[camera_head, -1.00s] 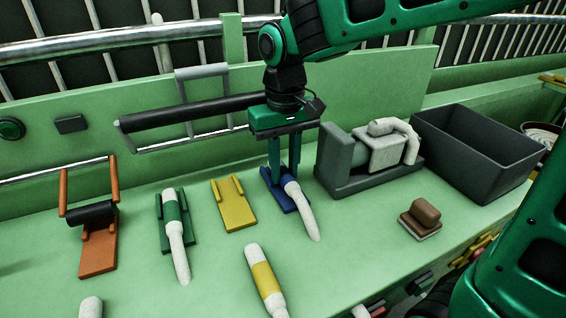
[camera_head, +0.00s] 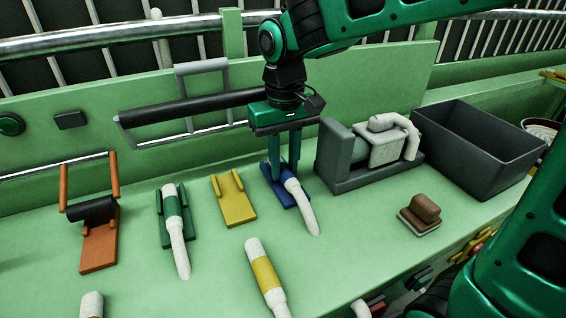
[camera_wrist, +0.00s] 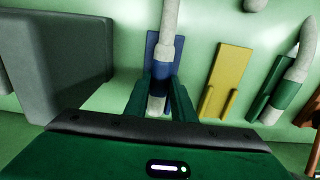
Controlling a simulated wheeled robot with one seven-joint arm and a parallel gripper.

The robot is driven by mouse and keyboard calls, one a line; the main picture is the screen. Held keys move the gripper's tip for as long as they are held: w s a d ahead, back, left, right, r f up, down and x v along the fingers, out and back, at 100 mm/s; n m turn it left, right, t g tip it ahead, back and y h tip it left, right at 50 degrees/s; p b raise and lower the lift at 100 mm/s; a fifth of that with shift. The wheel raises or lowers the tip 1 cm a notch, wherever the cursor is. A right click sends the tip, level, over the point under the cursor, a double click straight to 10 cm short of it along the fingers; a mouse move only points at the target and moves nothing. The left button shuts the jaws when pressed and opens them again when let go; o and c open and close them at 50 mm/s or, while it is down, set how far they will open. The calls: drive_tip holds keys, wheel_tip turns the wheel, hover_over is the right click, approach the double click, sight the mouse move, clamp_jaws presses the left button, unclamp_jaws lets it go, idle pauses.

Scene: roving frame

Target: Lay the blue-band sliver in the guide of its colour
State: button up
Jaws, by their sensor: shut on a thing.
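The blue-band sliver (camera_head: 304,205) is a white soft roll with a blue band. It lies along the blue guide (camera_head: 279,188), its white tail hanging past the guide's front end onto the bench. My gripper (camera_head: 284,174) points down over the blue guide with its fingers shut on the sliver near the band. In the wrist view the blue band (camera_wrist: 158,72) shows between the fingers and the blue guide (camera_wrist: 151,42) behind it. Whether the sliver rests fully on the guide's floor is hard to tell.
The yellow guide (camera_head: 234,204) is empty. The green-band sliver (camera_head: 176,235) lies in the green guide (camera_head: 163,234). The yellow-band sliver (camera_head: 266,277) lies on the bench in front. A grey machine (camera_head: 368,160), a dark bin (camera_head: 478,150) and a brown-handled brush (camera_head: 421,213) stand to the right.

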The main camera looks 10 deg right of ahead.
sight(284, 169)
drive_tip(key=shift+f, duration=0.2)
drive_tip(key=o, duration=1.7)
drive_tip(key=shift+o, duration=0.2)
wheel_tip(284, 169, up, 11)
drive_tip(key=shift+f, duration=0.15)
idle(0.3)
